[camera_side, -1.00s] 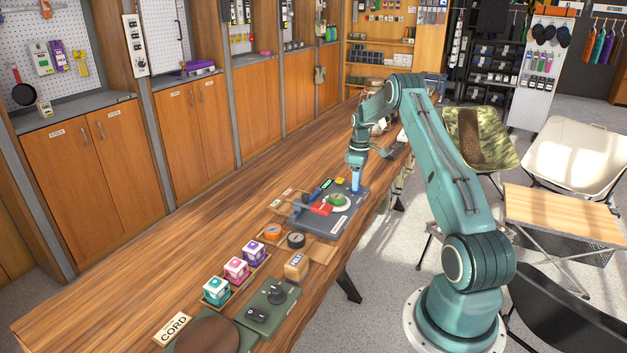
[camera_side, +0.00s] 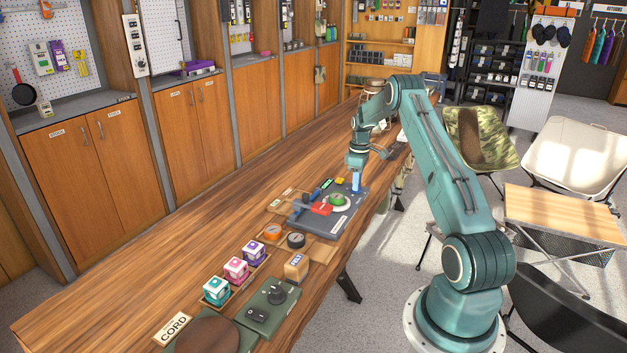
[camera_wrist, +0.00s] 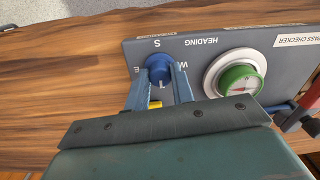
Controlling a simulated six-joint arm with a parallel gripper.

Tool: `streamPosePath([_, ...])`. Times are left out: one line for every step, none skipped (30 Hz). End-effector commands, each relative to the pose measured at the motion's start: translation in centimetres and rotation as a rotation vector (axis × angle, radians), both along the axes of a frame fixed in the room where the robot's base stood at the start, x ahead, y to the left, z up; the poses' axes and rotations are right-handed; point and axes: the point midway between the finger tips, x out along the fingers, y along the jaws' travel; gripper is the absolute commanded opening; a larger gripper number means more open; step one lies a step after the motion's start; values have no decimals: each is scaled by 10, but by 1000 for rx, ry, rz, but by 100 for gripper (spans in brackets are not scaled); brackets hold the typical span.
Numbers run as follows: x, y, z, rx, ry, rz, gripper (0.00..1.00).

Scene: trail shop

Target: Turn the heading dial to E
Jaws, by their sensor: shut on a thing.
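The heading dial is a round blue knob (camera_wrist: 158,70) on the grey panel (camera_wrist: 205,48), in the wrist view's upper middle. Its letters S above, E at left and W at right show; the side towards my gripper is hidden. A small pale mark shows low on the knob, but I cannot read its pointing surely. My gripper (camera_wrist: 160,82) is shut on the knob, one finger on each side. In the side view my gripper (camera_side: 356,184) points down at the far right end of the panel (camera_side: 318,225), hiding the knob.
Beside the dial sits a green-rimmed compass (camera_wrist: 239,82) in a white ring. A red part (camera_side: 321,208) and blue bars lie on the panel. Nearer are an orange compass (camera_side: 272,231), a black one (camera_side: 296,240) and colored boxes (camera_side: 236,270). The bench's left side is clear.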

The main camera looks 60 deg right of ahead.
Motion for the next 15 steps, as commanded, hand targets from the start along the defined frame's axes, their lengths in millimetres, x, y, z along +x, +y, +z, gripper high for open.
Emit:
streamPosePath([0, 0, 1, 0, -1, -15, 1])
streamPosePath([0, 0, 1, -1, 0, -24, 1])
streamPosePath([0, 0, 1, -1, -1, -40, 1])
streamPosePath([0, 0, 1, -1, -1, -53, 1])
streamPosePath([0, 0, 1, -1, 0, -67, 1])
streamPosePath([0, 0, 1, -1, -1, -89, 1])
streamPosePath([0, 0, 1, -1, -1, -107, 1])
streamPosePath([0, 0, 1, -1, -1, -125, 1])
streamPosePath([0, 0, 1, 0, -1, -153, 1])
streamPosePath([0, 0, 1, 0, 0, -175, 1])
streamPosePath([0, 0, 1, 0, 0, -198, 1])
streamPosePath([0, 0, 1, 0, -1, -230, 1])
streamPosePath([0, 0, 1, 0, -1, -255, 1])
streamPosePath([0, 0, 1, 0, 0, -282, 1])
streamPosePath([0, 0, 1, 0, 0, -317, 1])
